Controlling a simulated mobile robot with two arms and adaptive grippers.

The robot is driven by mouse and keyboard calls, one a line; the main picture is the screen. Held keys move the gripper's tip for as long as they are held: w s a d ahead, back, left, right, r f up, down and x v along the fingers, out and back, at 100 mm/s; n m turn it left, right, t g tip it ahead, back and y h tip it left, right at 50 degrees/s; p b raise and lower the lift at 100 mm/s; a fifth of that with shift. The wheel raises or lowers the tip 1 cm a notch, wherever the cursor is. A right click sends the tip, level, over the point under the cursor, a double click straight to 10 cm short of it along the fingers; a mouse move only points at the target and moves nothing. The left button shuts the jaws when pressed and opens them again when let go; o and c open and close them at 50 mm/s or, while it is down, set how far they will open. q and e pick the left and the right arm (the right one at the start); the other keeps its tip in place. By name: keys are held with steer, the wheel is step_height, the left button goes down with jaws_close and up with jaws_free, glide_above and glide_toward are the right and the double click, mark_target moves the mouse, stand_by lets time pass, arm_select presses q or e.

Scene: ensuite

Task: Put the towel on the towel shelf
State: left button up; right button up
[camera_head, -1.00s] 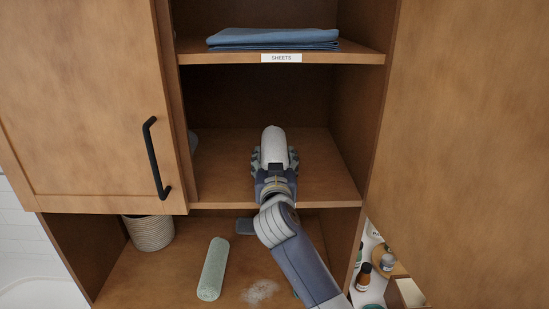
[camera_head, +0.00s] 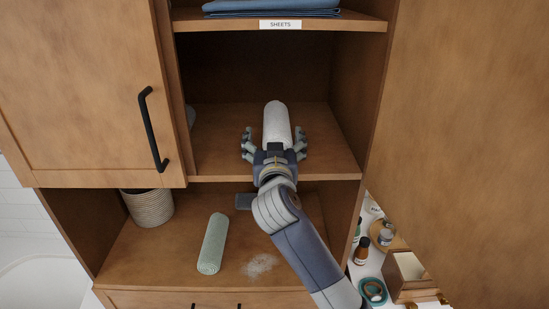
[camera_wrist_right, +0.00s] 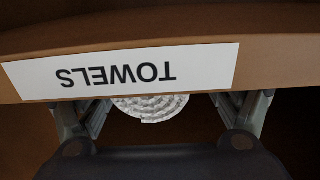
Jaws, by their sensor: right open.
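A white rolled towel (camera_head: 277,125) lies on the middle shelf (camera_head: 222,160), its long side pointing into the cabinet. My right gripper (camera_head: 275,140) is open at the shelf's front, with its fingers spread on either side of the towel's near end. In the right wrist view, the towel's round end (camera_wrist_right: 150,106) shows between the fingers, beyond a shelf edge with an upside-down TOWELS label (camera_wrist_right: 120,70). My left gripper is not in view.
Folded blue sheets (camera_head: 270,7) lie on the shelf above, labelled SHEETS. Below are a green roll (camera_head: 212,243), a woven basket (camera_head: 149,207) and a pale powdery patch (camera_head: 260,265). A cabinet door with a black handle (camera_head: 153,130) is at left. Bottles (camera_head: 362,251) stand at lower right.

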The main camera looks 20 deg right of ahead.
steer(key=b+v, duration=0.2)
steer(key=v, duration=0.6)
steer(key=shift+s, duration=0.1)
steer(key=shift+s+a, duration=0.1)
steer(key=shift+s, duration=0.2)
steer(key=shift+r, duration=0.1)
